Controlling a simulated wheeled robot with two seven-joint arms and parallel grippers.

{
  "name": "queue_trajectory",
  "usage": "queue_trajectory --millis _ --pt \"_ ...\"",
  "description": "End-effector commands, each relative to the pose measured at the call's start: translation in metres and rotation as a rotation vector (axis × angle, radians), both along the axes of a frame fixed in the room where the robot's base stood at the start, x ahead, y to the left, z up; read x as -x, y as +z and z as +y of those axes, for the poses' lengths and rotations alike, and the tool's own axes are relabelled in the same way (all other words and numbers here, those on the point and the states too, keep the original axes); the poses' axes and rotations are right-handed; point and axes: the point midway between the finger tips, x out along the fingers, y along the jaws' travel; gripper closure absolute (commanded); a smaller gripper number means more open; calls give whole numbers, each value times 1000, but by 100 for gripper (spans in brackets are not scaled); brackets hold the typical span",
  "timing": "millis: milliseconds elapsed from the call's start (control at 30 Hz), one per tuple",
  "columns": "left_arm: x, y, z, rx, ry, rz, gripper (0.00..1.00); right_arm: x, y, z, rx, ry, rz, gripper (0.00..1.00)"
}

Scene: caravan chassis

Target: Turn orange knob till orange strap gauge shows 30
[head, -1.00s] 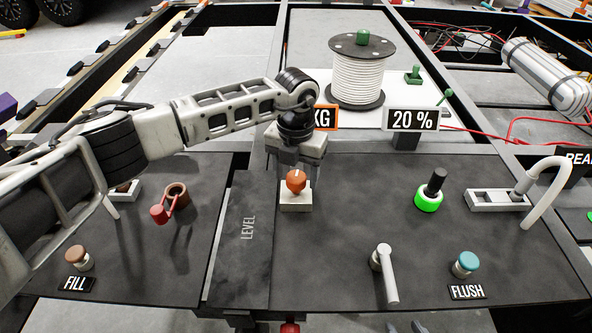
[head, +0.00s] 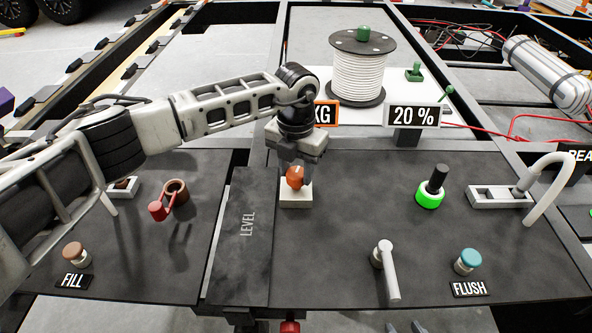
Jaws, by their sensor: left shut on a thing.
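The orange knob (head: 295,177) sits on a white square base (head: 296,199) on the dark panel. My left gripper (head: 296,172) comes down over it from behind and is shut on it, with a finger on each side. The orange-framed gauge (head: 326,115) stands behind the panel. My left wrist covers most of it, so only "KG" shows and its number is hidden. My right gripper is not clearly in view.
A green-ringed black knob (head: 431,189), a grey lever (head: 386,269), a teal FLUSH button (head: 467,261) and a red crank (head: 164,207) stand around the panel. A white cable spool (head: 358,70) stands behind.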

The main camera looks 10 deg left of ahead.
Motion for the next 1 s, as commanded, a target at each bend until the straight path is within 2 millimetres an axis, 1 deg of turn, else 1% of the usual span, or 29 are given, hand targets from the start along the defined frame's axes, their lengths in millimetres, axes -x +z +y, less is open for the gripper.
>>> queue_trajectory --millis 33,100,467,1000 --pt "-1 -2 0 1 -33 -3 84 0 -5 1 -4 0 -2 64" --pt "-1 -2 0 0 -89 -3 84 -1 -7 1 -11 -2 -5 64" --pt "-1 -2 1 -1 -425 -3 84 -6 -13 8 -67 -18 -31 64" --pt "-1 -1 1 -1 -929 -3 84 -6 -23 11 -119 -26 -46 64"
